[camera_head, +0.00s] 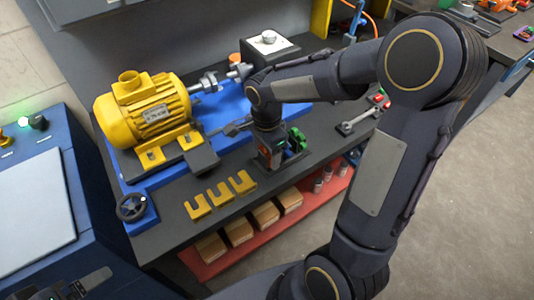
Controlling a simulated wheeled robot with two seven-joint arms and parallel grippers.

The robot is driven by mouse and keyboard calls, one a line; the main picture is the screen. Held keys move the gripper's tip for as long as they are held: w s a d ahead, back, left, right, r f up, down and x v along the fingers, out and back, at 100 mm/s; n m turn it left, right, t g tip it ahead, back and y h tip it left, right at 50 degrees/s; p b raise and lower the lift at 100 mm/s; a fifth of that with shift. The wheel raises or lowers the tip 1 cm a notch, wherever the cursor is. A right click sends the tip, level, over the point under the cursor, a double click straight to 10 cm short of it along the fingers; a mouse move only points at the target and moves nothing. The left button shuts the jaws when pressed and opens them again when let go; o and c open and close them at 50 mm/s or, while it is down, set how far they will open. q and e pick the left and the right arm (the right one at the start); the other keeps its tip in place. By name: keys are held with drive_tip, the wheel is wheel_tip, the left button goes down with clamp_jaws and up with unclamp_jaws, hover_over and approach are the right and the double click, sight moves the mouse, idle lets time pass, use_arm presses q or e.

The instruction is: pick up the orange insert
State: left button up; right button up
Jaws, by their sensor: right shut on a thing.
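My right gripper (268,160) points down at the front of the dark workbench, beside a small dark holder with green parts (297,141). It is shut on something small. A reddish-orange bit, which looks like the orange insert (265,154), shows at its fingers; most of it is hidden by the gripper, and I cannot tell whether it is clear of the holder. Part of my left gripper (88,284) shows at the bottom left, away from the bench; its opening cannot be made out.
A yellow motor (145,110) stands on a blue base with a shaft coupling (210,82) to its right. Several yellow U-shaped shims (220,194) lie along the front edge. A wrench (357,122) lies to the right. Boxes (265,215) stand on the red lower shelf.

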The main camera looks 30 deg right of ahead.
sight(266, 152)
drive_tip(key=shift+r, duration=0.1)
wheel_tip(266, 152, up, 10)
drive_tip(key=shift+f, duration=0.1)
idle(1.1)
